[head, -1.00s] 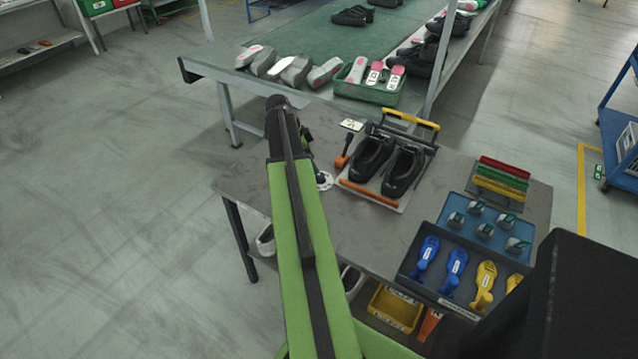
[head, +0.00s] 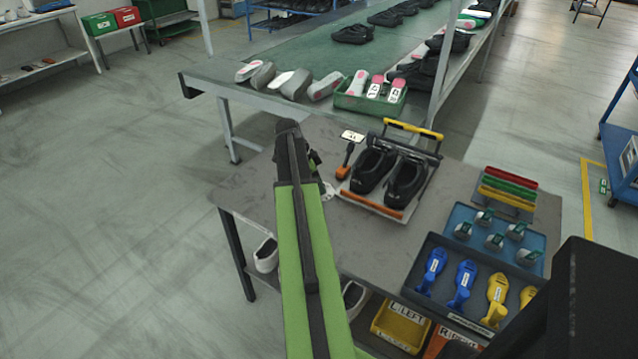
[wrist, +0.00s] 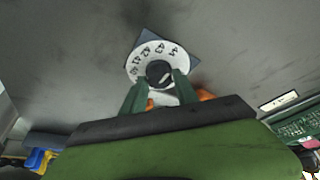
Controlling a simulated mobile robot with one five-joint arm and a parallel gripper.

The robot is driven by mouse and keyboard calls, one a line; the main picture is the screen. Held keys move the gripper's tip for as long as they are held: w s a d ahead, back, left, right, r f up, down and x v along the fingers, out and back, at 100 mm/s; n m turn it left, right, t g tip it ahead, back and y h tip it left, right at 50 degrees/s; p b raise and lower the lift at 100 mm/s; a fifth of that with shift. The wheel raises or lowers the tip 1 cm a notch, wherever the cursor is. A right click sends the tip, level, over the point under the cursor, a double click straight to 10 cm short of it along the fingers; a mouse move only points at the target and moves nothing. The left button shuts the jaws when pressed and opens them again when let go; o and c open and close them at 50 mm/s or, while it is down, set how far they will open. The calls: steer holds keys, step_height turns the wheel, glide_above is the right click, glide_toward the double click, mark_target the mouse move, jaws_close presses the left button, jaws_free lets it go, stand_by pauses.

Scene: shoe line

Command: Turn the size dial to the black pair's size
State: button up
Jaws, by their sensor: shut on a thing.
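The size dial (wrist: 145,57) is a white disc with dark numbers on a dark square plate, seen in the wrist view. The numbers are too small to read surely. My gripper (wrist: 159,79) is shut on the dial's black knob (wrist: 157,70), one finger on each side. In the head view only a bit of the dial's white edge (head: 328,191) shows beside my arm, which hides the rest. The black pair (head: 388,178) stands upright in a light holder on the table, right of the dial. A small white card (head: 352,136) stands behind; its print is unreadable.
An orange-based lever (head: 344,171) stands between dial and shoes. An orange bar (head: 370,203) and a yellow handle (head: 412,129) bound the holder. The table's left side is bare.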

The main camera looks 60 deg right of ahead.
jaws_close()
steer(key=shift+d, duration=0.1)
steer(key=shift+s+n, duration=0.1)
steer(key=shift+n, duration=0.4)
steer(key=n, duration=0.1)
steer(key=n+t, duration=0.1)
steer(key=n+h, duration=0.1)
steer(key=n, duration=0.1)
steer(key=shift+s+a+t, duration=0.15)
steer(key=shift+a+t, duration=0.1)
steer(key=shift+t, duration=0.05)
steer(key=n+t, duration=0.1)
steer(key=n, duration=0.2)
steer(key=n+t, duration=0.1)
steer(key=n, duration=0.2)
steer(key=shift+s+n+t, duration=0.1)
steer(key=shift+n+t, duration=0.2)
